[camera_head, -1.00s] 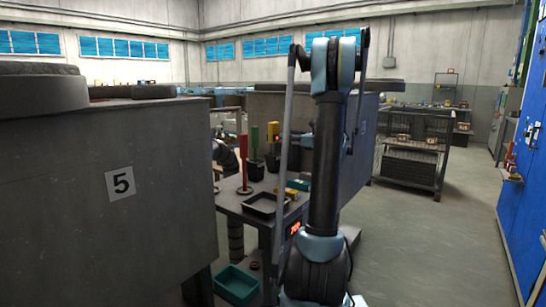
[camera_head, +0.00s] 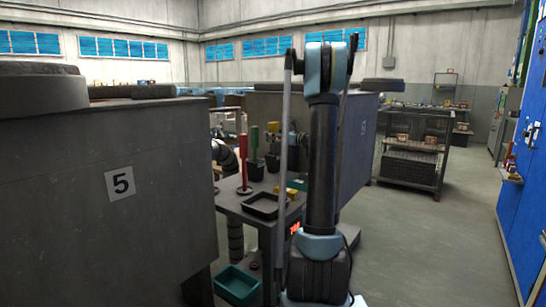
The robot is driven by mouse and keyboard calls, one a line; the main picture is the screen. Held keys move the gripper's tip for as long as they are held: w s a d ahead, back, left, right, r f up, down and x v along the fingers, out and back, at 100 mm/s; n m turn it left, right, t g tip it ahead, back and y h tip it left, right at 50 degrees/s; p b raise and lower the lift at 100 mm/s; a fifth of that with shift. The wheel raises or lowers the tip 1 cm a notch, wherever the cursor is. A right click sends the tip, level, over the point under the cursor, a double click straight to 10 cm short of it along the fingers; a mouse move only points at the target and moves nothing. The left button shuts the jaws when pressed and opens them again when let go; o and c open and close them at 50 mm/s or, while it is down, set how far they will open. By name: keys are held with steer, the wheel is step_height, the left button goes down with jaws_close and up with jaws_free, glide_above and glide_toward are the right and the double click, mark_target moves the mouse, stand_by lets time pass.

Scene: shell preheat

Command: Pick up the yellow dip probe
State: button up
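A red-handled tool (camera_head: 243,155) stands upright on a round base at the bench's left. A green-handled tool (camera_head: 254,140) stands in a black cup (camera_head: 256,171). A second black cup (camera_head: 272,163) stands to its right. My gripper (camera_head: 292,150) seems to be the dark part above the bench, mostly hidden by my arm; its fingers do not show.
A black tray (camera_head: 264,206) lies on the bench's front. A teal bin (camera_head: 237,284) sits on the floor below. A grey cabinet marked 5 (camera_head: 108,200) blocks the left. Another grey block (camera_head: 358,150) stands behind my arm. The floor at right (camera_head: 430,245) is open.

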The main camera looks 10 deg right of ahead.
steer(key=c, duration=1.2)
steer(key=shift+o, duration=0.2)
steer(key=shift+r, duration=0.1)
step_height(320, 180, up, 28)
step_height(320, 180, down, 27)
steer(key=shift+f, duration=0.15)
stand_by(0.7)
stand_by(0.4)
